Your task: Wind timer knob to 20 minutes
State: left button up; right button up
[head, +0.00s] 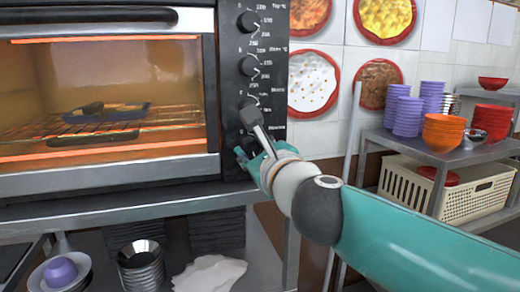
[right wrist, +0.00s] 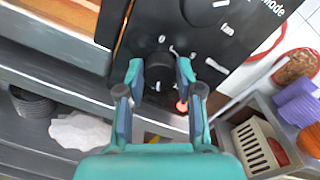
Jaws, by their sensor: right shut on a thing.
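The toaster oven's black control panel (head: 238,88) carries a column of round black knobs. The timer knob (right wrist: 158,70) is the lowest one and shows between my fingers in the right wrist view. My right gripper (right wrist: 160,74) is shut on it, one finger on each side. In the head view my right gripper (head: 252,150) is at the lower end of the panel and hides most of this knob and its scale. A small red light (right wrist: 181,107) glows near the right finger. I cannot read the knob's setting. My left gripper is not in view.
The oven chamber (head: 110,90) glows orange behind the glass and holds a dark tray (head: 107,112) of food. The oven stands on a metal shelf (head: 120,212). To the right, a rack holds purple bowls (head: 408,116), orange bowls (head: 442,132) and a cream basket (head: 405,188).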

jog(key=o, duration=0.8)
jog(key=shift+w+d+f, duration=0.15)
jog(key=shift+f, duration=0.3)
jog(key=o, duration=0.3)
jog(key=shift+w, duration=0.15)
jog(key=shift+o, duration=0.2)
jog(key=shift+r, duration=0.15)
jog(key=v, duration=1.2)
